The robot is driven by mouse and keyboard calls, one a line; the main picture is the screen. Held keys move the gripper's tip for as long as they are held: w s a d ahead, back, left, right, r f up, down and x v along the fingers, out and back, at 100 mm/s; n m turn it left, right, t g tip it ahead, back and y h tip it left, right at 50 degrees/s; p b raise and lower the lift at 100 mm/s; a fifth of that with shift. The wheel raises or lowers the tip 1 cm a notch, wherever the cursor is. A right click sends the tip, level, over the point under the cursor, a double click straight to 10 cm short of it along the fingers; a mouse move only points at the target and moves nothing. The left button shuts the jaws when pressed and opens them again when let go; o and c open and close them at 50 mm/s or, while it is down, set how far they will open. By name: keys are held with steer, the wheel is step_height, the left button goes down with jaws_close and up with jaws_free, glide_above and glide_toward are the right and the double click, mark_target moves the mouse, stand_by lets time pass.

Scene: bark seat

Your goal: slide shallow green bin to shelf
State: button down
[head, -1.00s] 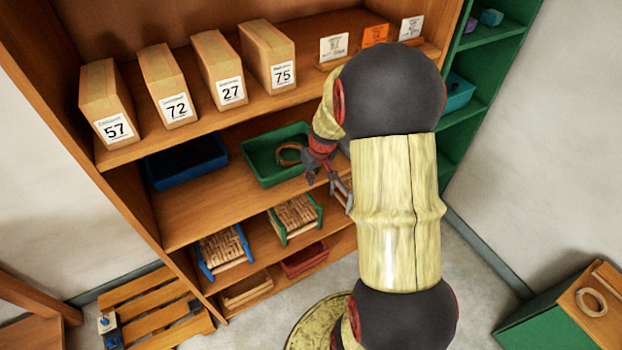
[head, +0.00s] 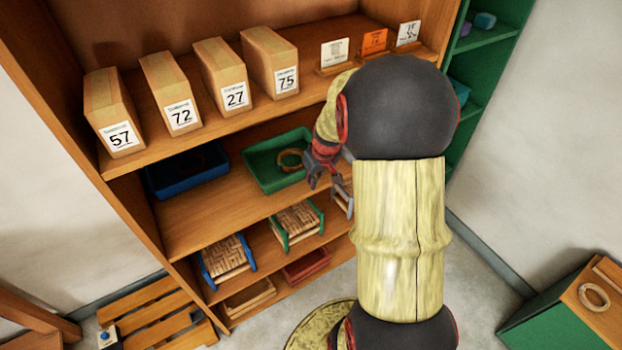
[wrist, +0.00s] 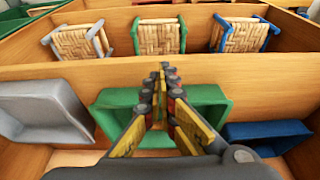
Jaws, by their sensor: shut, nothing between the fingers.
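The shallow green bin (head: 262,173) sits on the middle shelf, right of a blue bin, with a brown ring (head: 290,160) inside. In the wrist view the green bin (wrist: 208,96) lies beneath and around my fingers, which cover its middle. My gripper (head: 314,178) is at the bin's right front corner in the head view. In the wrist view my gripper (wrist: 165,70) is shut and empty, its fingertips pointing toward the shelf's front edge. I cannot tell whether the fingers touch the bin. My arm hides the shelf right of the bin in the head view.
A blue bin (head: 187,172) stands left of the green one; a grey bin (wrist: 42,108) is on its other side. Small woven stools (head: 297,222) stand on the shelf below. Bare shelf shows before the bins.

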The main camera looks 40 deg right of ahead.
mark_target(299, 171)
steer(key=b+x, duration=0.1)
steer(key=x, duration=0.6)
steer(key=shift+f, duration=0.1)
steer(key=w, duration=0.2)
steer(key=shift+w+d+r, duration=0.25)
steer(key=shift+w+d, duration=0.2)
steer(key=shift+w, duration=0.45)
steer(key=shift+r, duration=0.1)
steer(key=shift+w+d, duration=0.2)
steer(key=shift+w, duration=0.7)
steer(key=shift+w+d, duration=0.2)
steer(key=shift+w, duration=0.7)
steer(key=shift+s, duration=0.1)
